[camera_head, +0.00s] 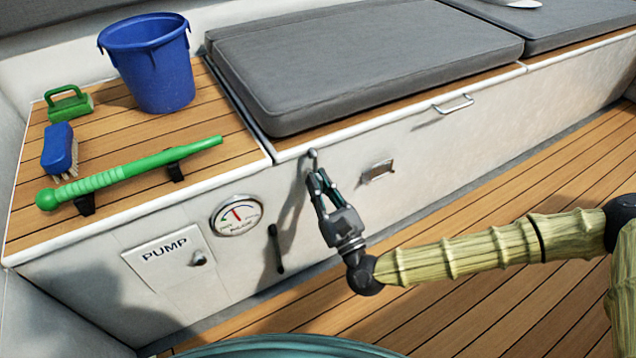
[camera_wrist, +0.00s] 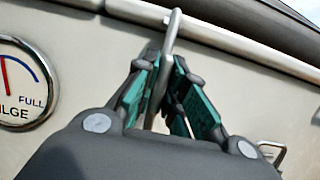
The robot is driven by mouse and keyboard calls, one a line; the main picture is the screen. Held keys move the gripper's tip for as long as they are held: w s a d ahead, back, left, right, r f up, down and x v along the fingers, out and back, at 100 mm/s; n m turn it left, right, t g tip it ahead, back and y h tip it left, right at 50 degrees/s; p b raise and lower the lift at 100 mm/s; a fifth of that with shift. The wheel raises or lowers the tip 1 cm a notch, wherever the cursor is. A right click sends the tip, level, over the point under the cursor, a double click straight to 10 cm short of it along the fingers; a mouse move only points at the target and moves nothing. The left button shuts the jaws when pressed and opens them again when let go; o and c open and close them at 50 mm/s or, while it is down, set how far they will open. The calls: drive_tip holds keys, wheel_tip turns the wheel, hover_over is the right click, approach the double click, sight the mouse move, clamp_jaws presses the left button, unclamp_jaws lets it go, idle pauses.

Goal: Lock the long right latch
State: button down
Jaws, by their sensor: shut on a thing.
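The long latch is a thin grey metal rod with a rounded end (camera_head: 313,155) on the white locker front, just under the cushioned seat's wooden edge. In the wrist view the rod (camera_wrist: 173,32) runs from the locker's upper rim down between my fingers, slightly tilted. My gripper (camera_head: 319,181) is shut on the rod below its upper end, as the wrist view (camera_wrist: 167,72) also shows. The lower part of the rod is hidden by my gripper.
A black lever (camera_head: 275,249), a round gauge (camera_head: 236,215) and a pump panel (camera_head: 170,262) are to the left. A small metal fitting (camera_head: 378,171) and a handle (camera_head: 453,104) are to the right. A blue bucket (camera_head: 150,65) and a green pole (camera_head: 130,174) sit on the bench.

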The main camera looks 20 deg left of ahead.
drive_tip(key=c, duration=1.5)
unclamp_jaws()
drive_tip(key=shift+w+t, duration=0.1)
drive_tip(key=shift+t, duration=0.2)
drive_tip(key=v, duration=1.2)
drive_tip(key=shift+d, duration=0.1)
